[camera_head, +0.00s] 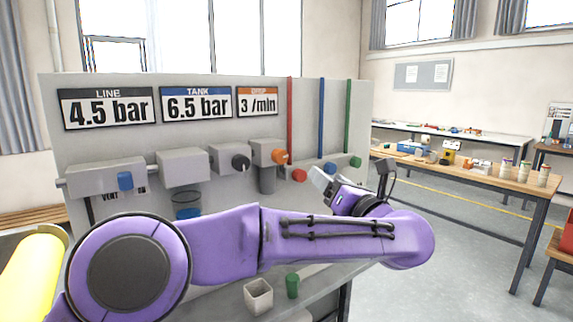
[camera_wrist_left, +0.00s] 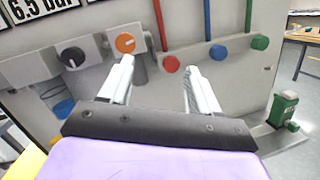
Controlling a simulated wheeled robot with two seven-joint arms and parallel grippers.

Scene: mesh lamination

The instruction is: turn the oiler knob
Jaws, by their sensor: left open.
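In the left wrist view the orange knob (camera_wrist_left: 126,43) is above and close to the left fingertip, with no contact that I can make out. A dark cylinder (camera_head: 267,180) hangs below the block. My left gripper (camera_head: 322,181) is to the right of the knob and a little lower, in front of the panel. In the left wrist view its two fingers (camera_wrist_left: 160,68) are apart with nothing between them. My right gripper is not in view.
A black knob (camera_head: 241,162) and a blue knob (camera_head: 125,181) are farther left on the panel (camera_head: 220,95). Red (camera_head: 299,175), blue (camera_head: 330,168) and green (camera_head: 356,162) knobs end coloured pipes on the right.

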